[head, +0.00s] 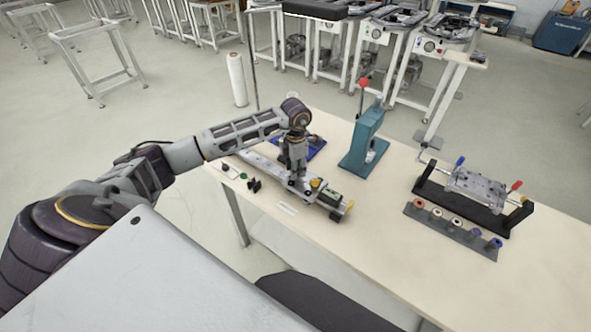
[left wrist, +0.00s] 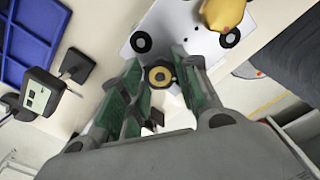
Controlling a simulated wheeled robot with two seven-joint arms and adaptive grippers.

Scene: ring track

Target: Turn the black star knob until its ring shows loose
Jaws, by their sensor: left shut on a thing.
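My left gripper (head: 297,184) reaches down onto the long pale fixture (head: 262,163) on the table. In the left wrist view its green-padded fingers (left wrist: 160,90) are closed in around a small round part with a yellow ring and dark centre, the star knob (left wrist: 160,75). The fingers hide the knob's sides, so its star shape does not show. My right gripper is not in view.
A blue tray (head: 312,149) lies behind the gripper. A teal press (head: 364,142) with a red ball stands to the right. Further right are a clamp fixture (head: 478,186) and a strip of several rings (head: 452,229). Small black parts (head: 254,185) lie near the front edge.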

